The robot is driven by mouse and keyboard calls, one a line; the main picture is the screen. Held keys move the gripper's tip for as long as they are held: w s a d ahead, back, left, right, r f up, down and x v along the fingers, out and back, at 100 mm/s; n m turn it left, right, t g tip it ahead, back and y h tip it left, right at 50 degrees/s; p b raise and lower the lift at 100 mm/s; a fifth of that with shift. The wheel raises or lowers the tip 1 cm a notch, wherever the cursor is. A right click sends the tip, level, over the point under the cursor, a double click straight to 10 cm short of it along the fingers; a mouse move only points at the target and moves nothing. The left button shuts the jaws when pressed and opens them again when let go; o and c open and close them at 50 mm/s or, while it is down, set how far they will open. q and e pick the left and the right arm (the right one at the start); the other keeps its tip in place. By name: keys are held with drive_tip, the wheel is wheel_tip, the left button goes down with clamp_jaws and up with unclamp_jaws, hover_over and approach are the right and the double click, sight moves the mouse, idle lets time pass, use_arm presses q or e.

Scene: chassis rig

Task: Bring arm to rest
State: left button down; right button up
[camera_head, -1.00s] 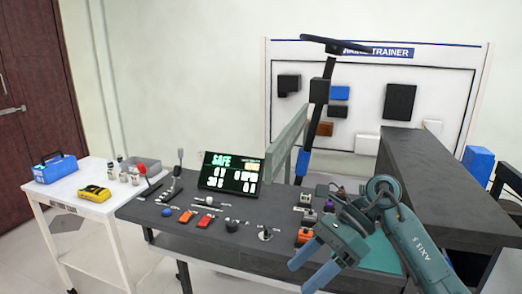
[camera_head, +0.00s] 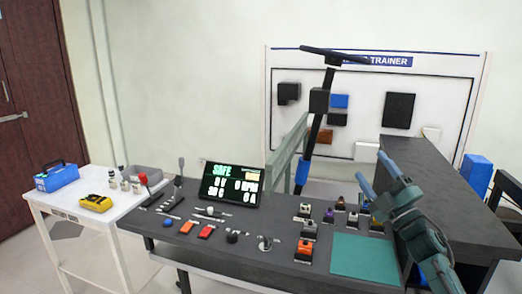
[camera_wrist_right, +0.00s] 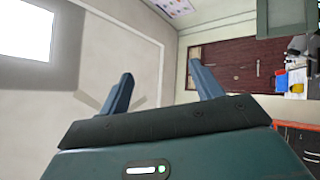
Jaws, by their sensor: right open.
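My right gripper (camera_head: 373,172) is raised at the right of the dark console, above the green mat (camera_head: 366,258) and beside the grey block. Its blue fingers point up and to the left. In the right wrist view the two fingers (camera_wrist_right: 163,92) stand apart with nothing between them. That view looks towards a pale wall, a bright ceiling light and a brown door (camera_wrist_right: 230,62). My left gripper does not show in any view.
The dark console (camera_head: 190,262) holds levers, buttons, several small switch boxes and a screen (camera_head: 230,184) reading SAFE. A large grey block (camera_head: 440,185) stands close on the right. A white side table (camera_head: 75,205) is at left; the trainer board (camera_head: 350,135) stands behind.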

drive_tip(key=w+d+f+m+g+h, duration=0.2)
drive_tip(key=d+f+m+g+h, duration=0.15)
drive_tip(key=f+m+h, duration=0.4)
drive_tip(key=w+d+f+m+g+h, duration=0.2)
drive_tip(key=d+f+m+h, duration=0.3)
drive_tip(key=m, duration=0.6)
drive_tip(key=s+a+f+n+g+y, duration=0.1)
drive_tip(key=s+a+f+y, duration=0.1)
drive_tip(key=s+a+f, duration=0.6)
drive_tip(key=s+a+f+n+g+y, duration=0.15)
drive_tip(key=s+a+f, duration=0.35)
drive_tip(key=s+f, duration=0.6)
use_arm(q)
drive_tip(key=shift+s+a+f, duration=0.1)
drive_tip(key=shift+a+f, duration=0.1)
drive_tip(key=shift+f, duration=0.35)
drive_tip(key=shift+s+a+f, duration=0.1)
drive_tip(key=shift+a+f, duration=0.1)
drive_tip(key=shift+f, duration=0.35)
use_arm(e)
drive_tip(key=s+a+f+m+g+y, duration=0.1)
drive_tip(key=s+a+f, duration=0.2)
drive_tip(key=s, duration=0.7)
drive_tip(key=s+a+f+g+y, duration=0.1)
drive_tip(key=s+a, duration=0.4)
drive_tip(key=s, duration=0.5)
wheel_tip(320, 180, down, 2)
drive_tip(key=shift+s+m+g, duration=0.25)
drive_tip(key=shift+m+g, duration=0.15)
drive_tip(key=shift+g, duration=0.3)
